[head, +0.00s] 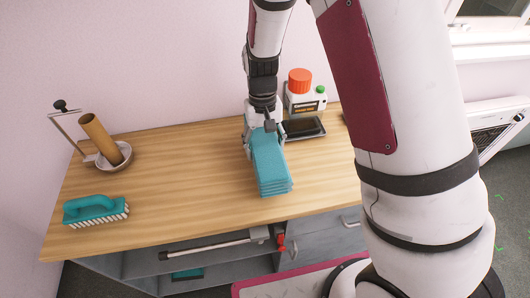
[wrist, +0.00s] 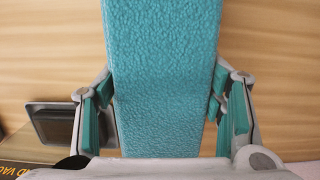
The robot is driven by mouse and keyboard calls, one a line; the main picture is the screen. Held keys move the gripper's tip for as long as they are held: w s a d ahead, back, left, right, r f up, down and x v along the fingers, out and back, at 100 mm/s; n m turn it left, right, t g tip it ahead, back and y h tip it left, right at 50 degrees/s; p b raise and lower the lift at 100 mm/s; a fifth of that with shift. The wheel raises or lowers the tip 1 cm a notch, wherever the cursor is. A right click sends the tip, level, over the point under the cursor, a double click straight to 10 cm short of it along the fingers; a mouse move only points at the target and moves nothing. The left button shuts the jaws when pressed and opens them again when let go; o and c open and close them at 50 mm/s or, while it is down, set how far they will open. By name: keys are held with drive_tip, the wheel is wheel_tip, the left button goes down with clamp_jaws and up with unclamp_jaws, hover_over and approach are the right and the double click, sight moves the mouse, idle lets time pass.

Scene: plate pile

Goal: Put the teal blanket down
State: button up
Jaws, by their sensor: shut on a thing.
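The teal blanket (head: 270,168) is a folded, layered stack in the head view, over the middle right of the wooden table (head: 190,179). It fills the centre of the wrist view (wrist: 163,75). My gripper (head: 265,137) is at the blanket's back end, with a finger on each side of it. In the wrist view my gripper (wrist: 163,110) is shut on the blanket, its teal-padded fingers at both edges. I cannot tell whether the blanket's underside touches the table.
A black tray-like item (head: 304,128) lies just right of the gripper, with a white jug with an orange cap (head: 304,95) behind. A teal brush (head: 95,210) and a holder with a cardboard tube (head: 101,140) stand left. The table between is clear.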

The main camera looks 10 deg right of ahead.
sight(264, 137)
drive_tip(key=shift+f+p, duration=0.3)
drive_tip(key=shift+f, duration=1.4)
drive_tip(key=shift+f, duration=0.1)
drive_tip(key=o, duration=1.7)
drive_tip(key=r, duration=0.4)
drive_tip(key=w+r+b, duration=0.1)
drive_tip(key=r, duration=0.7)
drive_tip(key=shift+w+r, duration=0.15)
drive_tip(key=shift+w, duration=0.2)
